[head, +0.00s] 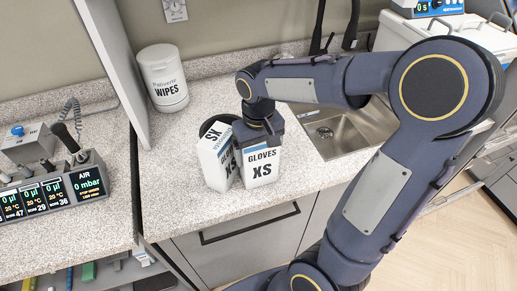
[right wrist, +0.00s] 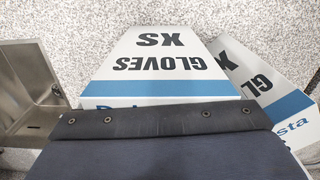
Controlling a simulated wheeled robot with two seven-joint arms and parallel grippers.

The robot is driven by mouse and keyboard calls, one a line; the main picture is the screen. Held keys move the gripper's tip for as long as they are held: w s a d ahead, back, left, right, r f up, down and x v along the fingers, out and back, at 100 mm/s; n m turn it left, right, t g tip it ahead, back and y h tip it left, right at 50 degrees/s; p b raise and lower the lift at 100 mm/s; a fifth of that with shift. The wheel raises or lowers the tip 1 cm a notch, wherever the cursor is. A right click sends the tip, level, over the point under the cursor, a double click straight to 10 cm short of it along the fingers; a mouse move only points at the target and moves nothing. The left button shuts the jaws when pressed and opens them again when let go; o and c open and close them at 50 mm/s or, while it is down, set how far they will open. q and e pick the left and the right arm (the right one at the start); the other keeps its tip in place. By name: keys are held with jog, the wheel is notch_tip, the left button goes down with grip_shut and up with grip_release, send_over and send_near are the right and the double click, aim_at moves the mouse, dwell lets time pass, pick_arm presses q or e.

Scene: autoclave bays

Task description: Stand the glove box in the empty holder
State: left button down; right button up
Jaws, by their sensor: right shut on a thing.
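A white glove box marked GLOVES XS (head: 262,167) stands about upright on or just above the speckled counter. My right gripper (head: 260,128) is shut on its upper part from above; the box also shows in the right wrist view (right wrist: 155,52). A second white XS glove box (head: 216,164) is close beside it on the left, turned at an angle; it shows at the right of the right wrist view (right wrist: 262,85). I cannot tell whether the two boxes touch. A dark rounded rim shows behind the second box, mostly hidden. I cannot make out an empty holder. My left gripper is not in view.
A white WIPES tub (head: 163,78) stands at the back, by a pale upright panel (head: 117,70). A steel sink (head: 345,130) is set in the counter to the right, partly behind my arm. An instrument with displays (head: 50,192) stands at left. Bare counter lies left of the boxes.

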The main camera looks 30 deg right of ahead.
jog(key=shift+f, duration=0.2)
jog(key=o, duration=1.1)
jog(key=shift+r, duration=0.1)
